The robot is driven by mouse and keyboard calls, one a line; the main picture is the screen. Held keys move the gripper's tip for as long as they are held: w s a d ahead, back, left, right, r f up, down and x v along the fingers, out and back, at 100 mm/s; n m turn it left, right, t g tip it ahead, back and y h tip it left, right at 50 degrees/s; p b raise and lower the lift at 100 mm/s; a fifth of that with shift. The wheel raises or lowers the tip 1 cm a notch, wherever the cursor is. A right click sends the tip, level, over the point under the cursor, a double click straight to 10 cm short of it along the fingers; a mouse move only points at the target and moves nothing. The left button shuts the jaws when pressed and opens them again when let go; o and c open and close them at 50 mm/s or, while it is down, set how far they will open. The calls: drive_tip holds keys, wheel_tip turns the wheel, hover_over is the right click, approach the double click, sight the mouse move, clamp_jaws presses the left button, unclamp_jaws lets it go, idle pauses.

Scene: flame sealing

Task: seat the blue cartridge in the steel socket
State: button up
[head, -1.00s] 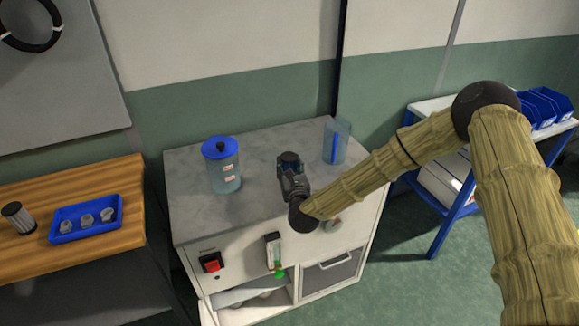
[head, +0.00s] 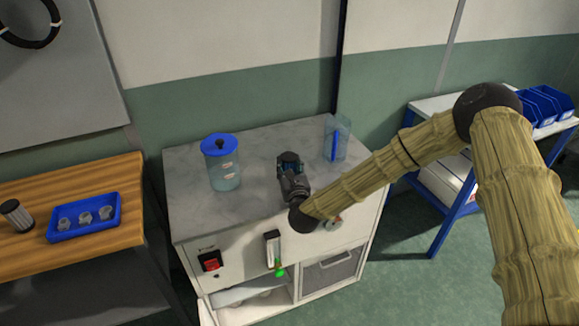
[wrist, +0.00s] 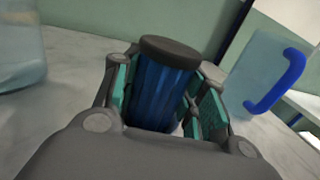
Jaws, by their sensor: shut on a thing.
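The blue cartridge (wrist: 158,95) is a ribbed blue cylinder with a dark cap, seen in the wrist view between the two green-padded fingers. My gripper (wrist: 168,72) is shut on it, and the cap sticks up past the fingertips. In the head view my gripper (head: 289,162) is over the middle of the grey worktop, and the cartridge is hard to make out there. I cannot make out the steel socket in either view; my gripper and wrist may hide it. I cannot tell whether the cartridge's lower end touches anything.
A clear canister with a blue lid (head: 222,168) stands left of my gripper on the worktop (head: 200,215). A clear jug with a blue handle (head: 336,138) stands right of it. A wooden bench (head: 80,255) at left holds a blue tray (head: 85,232) and a dark cylinder (head: 16,214).

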drive_tip(key=shift+f, duration=0.25)
drive_tip(key=o, duration=1.1)
drive_tip(key=shift+r+p, duration=0.95)
drive_tip(key=shift+r, duration=3.6)
